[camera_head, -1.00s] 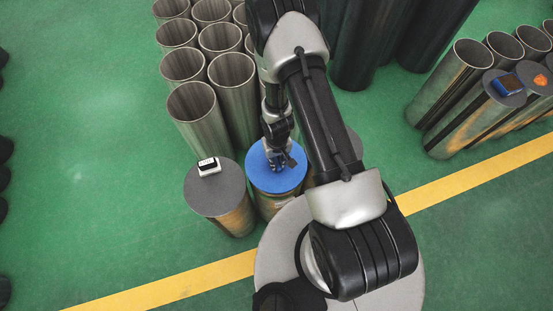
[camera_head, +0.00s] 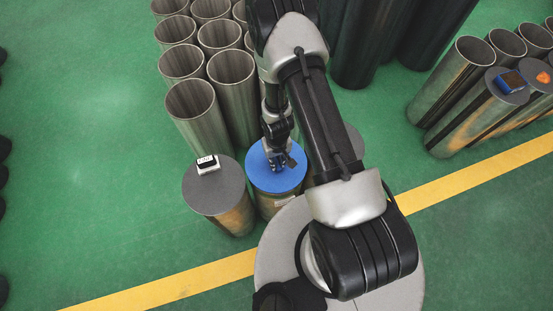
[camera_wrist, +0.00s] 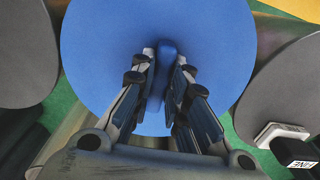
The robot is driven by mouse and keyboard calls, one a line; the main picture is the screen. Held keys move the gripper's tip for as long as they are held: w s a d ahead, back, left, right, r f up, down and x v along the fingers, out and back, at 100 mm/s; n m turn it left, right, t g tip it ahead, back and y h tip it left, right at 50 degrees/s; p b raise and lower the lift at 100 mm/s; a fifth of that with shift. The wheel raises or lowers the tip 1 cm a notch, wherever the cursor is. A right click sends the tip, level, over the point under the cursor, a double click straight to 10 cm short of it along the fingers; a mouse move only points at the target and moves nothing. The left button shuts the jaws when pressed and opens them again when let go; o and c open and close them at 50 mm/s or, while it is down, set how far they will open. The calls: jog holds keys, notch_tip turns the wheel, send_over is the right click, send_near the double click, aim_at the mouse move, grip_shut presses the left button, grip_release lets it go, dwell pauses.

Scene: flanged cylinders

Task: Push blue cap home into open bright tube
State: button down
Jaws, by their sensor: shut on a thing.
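The blue cap (camera_head: 262,168) is a round disc on top of a bright tube (camera_head: 272,203) at the front of the group. In the head view it looks level and covers the tube's mouth; whether it is fully seated I cannot tell. In the wrist view the cap (camera_wrist: 100,40) fills the upper middle, with a raised blue grip (camera_wrist: 160,75) at its centre. My gripper (camera_wrist: 162,75) is shut on that grip, one finger on each side. In the head view my gripper (camera_head: 278,163) is over the cap, and my arm hides part of what lies behind.
A grey-capped tube (camera_head: 213,190) stands close on the left, with a small white device (camera_head: 208,165) on it. Open bright tubes (camera_head: 195,112) stand behind. Dark cylinders (camera_head: 365,45) are at the back. More tubes (camera_head: 470,100) stand at right. Green floor is clear at left.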

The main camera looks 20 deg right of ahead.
jog(key=shift+r+p, duration=0.3)
jog(key=shift+p, duration=0.05)
dwell(0.3)
jog(key=shift+f, duration=0.35)
dwell(1.6)
jog(key=c, duration=1.5)
grip_release()
jog(key=shift+r, duration=0.1)
jog(key=shift+r+p, duration=3.05)
jog(key=shift+r, duration=0.4)
